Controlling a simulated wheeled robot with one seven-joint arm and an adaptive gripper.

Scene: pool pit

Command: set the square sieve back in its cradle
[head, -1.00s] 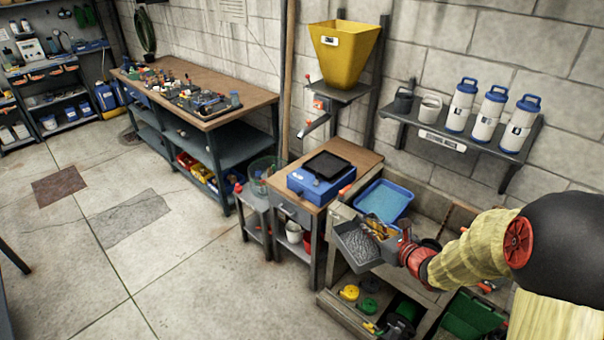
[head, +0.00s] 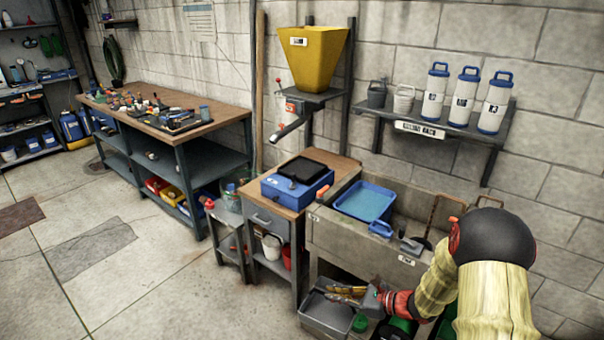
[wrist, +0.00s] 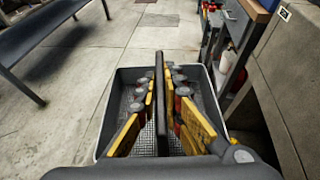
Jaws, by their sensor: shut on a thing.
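The square sieve (head: 324,317) is a grey, open-topped tray held low in front of the sink in the head view. The wrist view shows its mesh floor (wrist: 162,139) and a dark upright handle bar across its middle. My gripper (head: 346,291) is shut on this handle; its yellow fingers (wrist: 161,92) lie on both sides of it. The sieve looks roughly level and empty. I cannot make out the cradle for certain; a rusty bent rail (head: 447,208) stands over the right part of the sink.
The concrete sink (head: 345,236) holds a blue basin of water (head: 366,203) at its left. A small cabinet (head: 267,217) with a blue device (head: 297,184) stands left of it. Several items lie under the sink. The floor at left (head: 130,285) is clear.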

